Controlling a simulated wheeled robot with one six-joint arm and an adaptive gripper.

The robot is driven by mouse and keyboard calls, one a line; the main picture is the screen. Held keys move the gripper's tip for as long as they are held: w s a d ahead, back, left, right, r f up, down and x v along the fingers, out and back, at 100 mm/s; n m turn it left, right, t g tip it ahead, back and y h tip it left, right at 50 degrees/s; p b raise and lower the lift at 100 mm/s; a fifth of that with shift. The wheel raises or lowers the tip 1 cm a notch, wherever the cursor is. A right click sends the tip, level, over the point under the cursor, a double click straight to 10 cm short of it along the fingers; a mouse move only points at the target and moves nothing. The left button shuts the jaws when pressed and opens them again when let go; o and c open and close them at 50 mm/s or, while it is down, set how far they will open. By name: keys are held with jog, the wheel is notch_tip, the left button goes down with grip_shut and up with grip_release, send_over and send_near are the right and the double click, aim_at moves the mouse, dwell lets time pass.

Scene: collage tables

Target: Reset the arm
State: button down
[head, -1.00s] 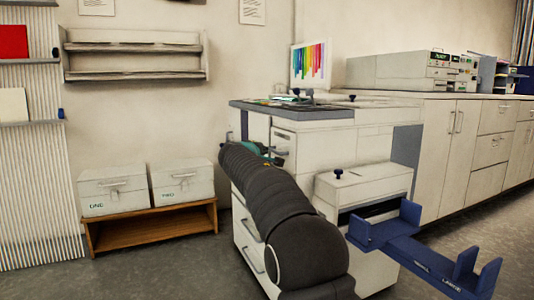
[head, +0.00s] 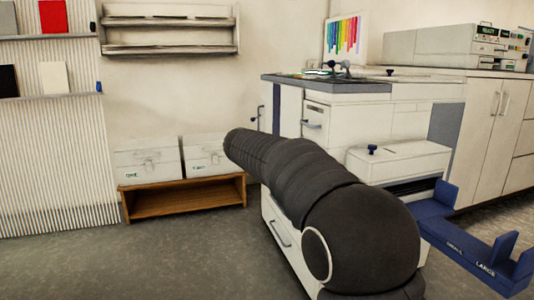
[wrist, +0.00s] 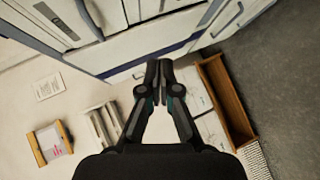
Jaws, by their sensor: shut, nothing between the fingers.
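My gripper (wrist: 159,75) shows in the wrist view, with its two dark fingertips together and nothing between them. It hangs in the air in front of white cabinet fronts. In the head view my dark arm reaches forward in front of the white cabinet (head: 350,122), and the gripper at its end is hidden behind the arm.
Two white boxes (head: 148,162) stand on a low wooden bench (head: 185,197) by the wall. A blue tray (head: 470,245) juts out at the right. A wall shelf (head: 170,35) hangs above. Grey floor at the left (head: 90,265) is clear.

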jog(key=s+d+f+m+g+y+p, duration=0.15)
jog(key=s+f, duration=0.25)
jog(key=s, duration=0.4)
jog(key=s+d+f+m+g+y+p, duration=0.1)
jog(key=s+d+f+g, duration=0.2)
jog(key=s, duration=0.4)
jog(key=s+d+f+m+g+y+p, duration=0.15)
jog(key=s+f, duration=0.25)
jog(key=s, duration=0.4)
jog(key=s+d+r+m+y+p, duration=0.1)
jog(key=s+d+r+m+p, duration=0.1)
jog(key=s, duration=1)
jog(key=s+d+r+m+y+p, duration=0.1)
jog(key=s+d+r+m+p, duration=0.1)
jog(key=s, duration=1.1)
jog(key=shift+s+d+m+g+p, duration=0.15)
jog(key=shift+d+m+g+p, duration=0.15)
jog(key=shift+d+m+p, duration=0.6)
